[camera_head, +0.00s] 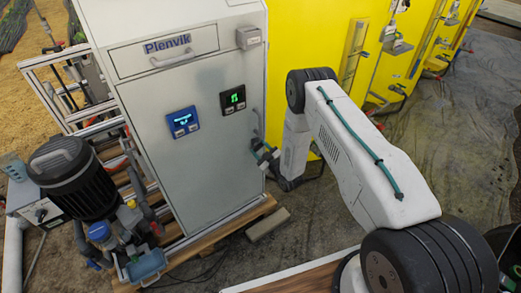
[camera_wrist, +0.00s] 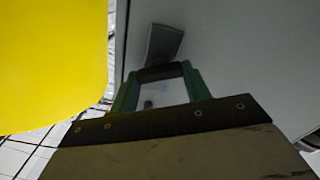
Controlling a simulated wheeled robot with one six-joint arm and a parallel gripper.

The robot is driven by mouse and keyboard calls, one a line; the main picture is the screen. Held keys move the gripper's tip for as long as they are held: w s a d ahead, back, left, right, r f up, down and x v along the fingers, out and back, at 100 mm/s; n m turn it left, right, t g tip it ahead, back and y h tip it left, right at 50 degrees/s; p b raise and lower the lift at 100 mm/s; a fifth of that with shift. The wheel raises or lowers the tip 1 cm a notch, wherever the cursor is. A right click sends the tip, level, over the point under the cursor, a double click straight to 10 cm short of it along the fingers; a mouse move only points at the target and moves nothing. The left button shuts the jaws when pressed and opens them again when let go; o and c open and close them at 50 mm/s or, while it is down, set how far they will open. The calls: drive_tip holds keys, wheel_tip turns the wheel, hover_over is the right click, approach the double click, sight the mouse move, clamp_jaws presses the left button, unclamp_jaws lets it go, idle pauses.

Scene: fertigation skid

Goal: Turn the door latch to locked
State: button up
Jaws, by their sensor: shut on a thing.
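The grey cabinet door (camera_head: 200,150) faces me in the head view. My gripper (camera_head: 259,151) is at the door's right edge, below a small dark display. In the wrist view my gripper (camera_wrist: 162,74) has green fingers whose dark tips meet the lower end of the grey door latch (camera_wrist: 166,41). The latch is a short flat lever, tilted slightly in that view, against the grey door. The gripper is shut on it, and the tips hide its lower end. A grey curved piece (camera_head: 257,122) shows just above my gripper in the head view; I cannot tell whether it is the latch.
A blue panel (camera_head: 183,122) and a black display with green digits (camera_head: 233,99) sit on the door. A yellow wall (camera_head: 310,40) stands close behind, to the right. A black tank (camera_head: 72,180) and pipes stand left. A loose block (camera_head: 267,224) lies on the floor.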

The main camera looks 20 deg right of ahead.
drive_tip(key=n, duration=0.6)
drive_tip(key=shift+a+f+n, duration=0.1)
drive_tip(key=shift+n, duration=0.2)
drive_tip(key=n, duration=0.6)
drive_tip(key=shift+a+f, duration=0.1)
idle(0.3)
drive_tip(key=o, duration=1)
drive_tip(key=shift+s, duration=0.1)
drive_tip(key=v, duration=0.7)
drive_tip(key=shift+s, duration=0.3)
